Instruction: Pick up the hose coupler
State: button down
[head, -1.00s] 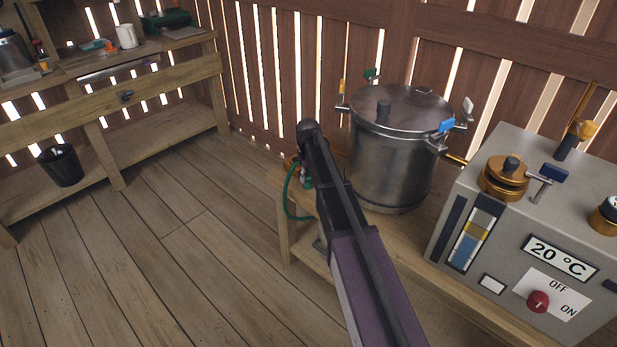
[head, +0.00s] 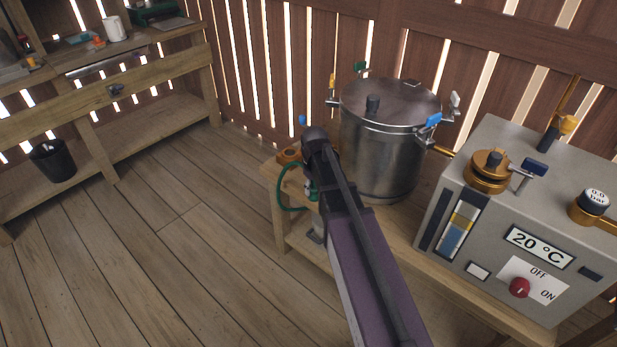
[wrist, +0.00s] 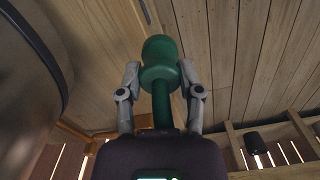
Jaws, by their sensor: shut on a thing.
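The hose coupler (wrist: 160,50) is a green rounded piece on a green stem, seen in the wrist view between the two grey fingers. My gripper (wrist: 160,76) is shut on it, with a finger on each side. In the head view my arm hides most of the gripper and coupler. A green hose (head: 280,196) loops out to the left of my arm, beside the bench corner.
A steel lidded vessel (head: 382,160) stands right of my arm on a wooden bench (head: 285,226). A grey control box (head: 500,225) is further right. A brass fitting (head: 289,155) sits at the bench corner. Open floor lies to the left, with a black bin (head: 53,160).

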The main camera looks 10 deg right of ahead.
jog(key=shift+s+d+r, duration=0.1)
jog(key=shift+s+d, duration=0.05)
jog(key=shift+s, duration=0.95)
